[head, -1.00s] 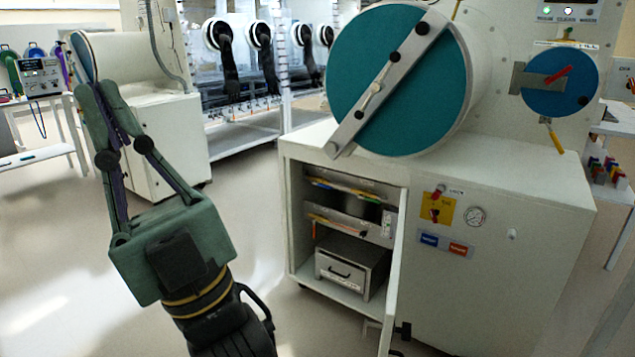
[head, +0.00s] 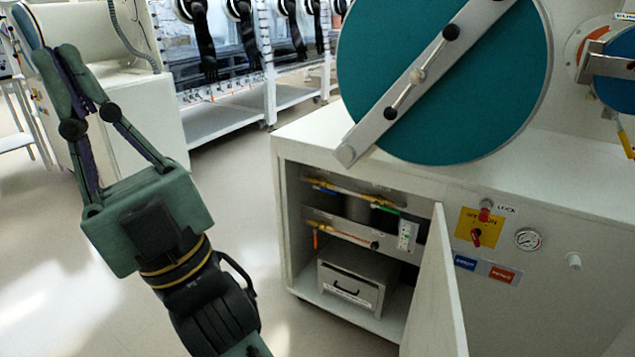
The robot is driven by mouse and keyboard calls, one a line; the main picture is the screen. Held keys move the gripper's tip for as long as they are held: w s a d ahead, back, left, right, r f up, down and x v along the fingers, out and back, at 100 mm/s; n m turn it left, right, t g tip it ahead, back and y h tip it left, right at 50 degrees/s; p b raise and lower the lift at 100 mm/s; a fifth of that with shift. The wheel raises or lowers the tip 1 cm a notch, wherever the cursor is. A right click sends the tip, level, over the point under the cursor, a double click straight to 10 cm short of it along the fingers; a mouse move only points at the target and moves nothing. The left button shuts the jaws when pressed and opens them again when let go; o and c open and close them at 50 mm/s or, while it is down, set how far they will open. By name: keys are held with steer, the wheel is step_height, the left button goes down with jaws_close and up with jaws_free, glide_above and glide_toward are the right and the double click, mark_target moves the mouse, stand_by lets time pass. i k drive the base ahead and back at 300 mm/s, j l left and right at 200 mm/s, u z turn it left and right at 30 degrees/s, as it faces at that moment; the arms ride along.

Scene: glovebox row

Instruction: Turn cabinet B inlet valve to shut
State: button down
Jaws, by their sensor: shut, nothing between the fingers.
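The open white cabinet (head: 284,225) stands right of centre under a large teal round door. Inside its upper part, two pipe runs carry coloured handles: a yellow one with a blue end (head: 345,190) above, and an orange one (head: 316,234) below. Their labels are too small to read, so I cannot tell which is the inlet valve or whether this is cabinet B. My gripper (head: 60,66) is at the left, shut and empty, fingers pointing up and away. It is well left of the cabinet and touches nothing I can see.
The cabinet's door (head: 435,290) stands open at the opening's right side. A drawer box (head: 350,285) sits on the cabinet floor. A yellow switch plate (head: 478,226) and a gauge (head: 528,239) are on the front panel. The floor (head: 235,180) left of the cabinet is clear.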

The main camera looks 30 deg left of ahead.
mark_target(325, 190)
steer(key=i+j, duration=0.25)
steer(key=j, duration=0.2)
steer(key=i+j, duration=0.25)
steer(key=j, duration=0.15)
steer(key=i+j, duration=0.25)
steer(key=j, duration=0.2)
steer(key=i+j, duration=0.25)
steer(key=j, duration=0.2)
steer(key=i+j, duration=0.25)
steer(key=j, duration=0.15)
steer(key=i+j, duration=0.25)
steer(key=j, duration=0.2)
steer(key=k+j, duration=0.4)
steer(key=i+l, duration=0.25)
steer(key=l, duration=0.25)
